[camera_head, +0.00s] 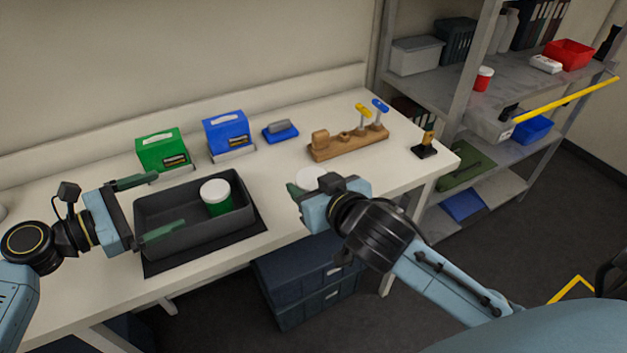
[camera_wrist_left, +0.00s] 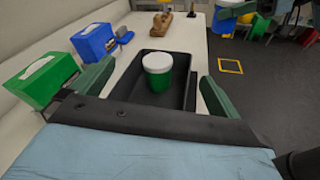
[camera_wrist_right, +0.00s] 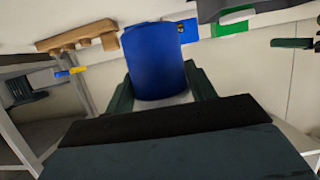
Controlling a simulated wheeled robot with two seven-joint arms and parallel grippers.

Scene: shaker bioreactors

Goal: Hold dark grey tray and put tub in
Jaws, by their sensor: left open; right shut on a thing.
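The dark grey tray (camera_head: 165,243) lies on a black mat on the bench; its far part also shows in the left wrist view (camera_wrist_left: 180,60). A green tub with a white lid (camera_head: 218,205) stands upright in the tray's right part. My left gripper (camera_head: 150,207) is open at the tray's left end, with one finger by the far wall and one by the near wall. My right gripper (camera_head: 303,200) is shut on a blue tub (camera_wrist_right: 155,62), right of the tray. In the head view, only that tub's white lid (camera_head: 311,178) shows clearly behind the gripper.
A green box (camera_head: 162,148) and a blue box (camera_head: 227,132) stand behind the tray. A blue block with a grey top (camera_head: 280,131) and a wooden rack (camera_head: 345,143) stand farther right. A shelf unit (camera_head: 465,95) is beyond the bench's right end.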

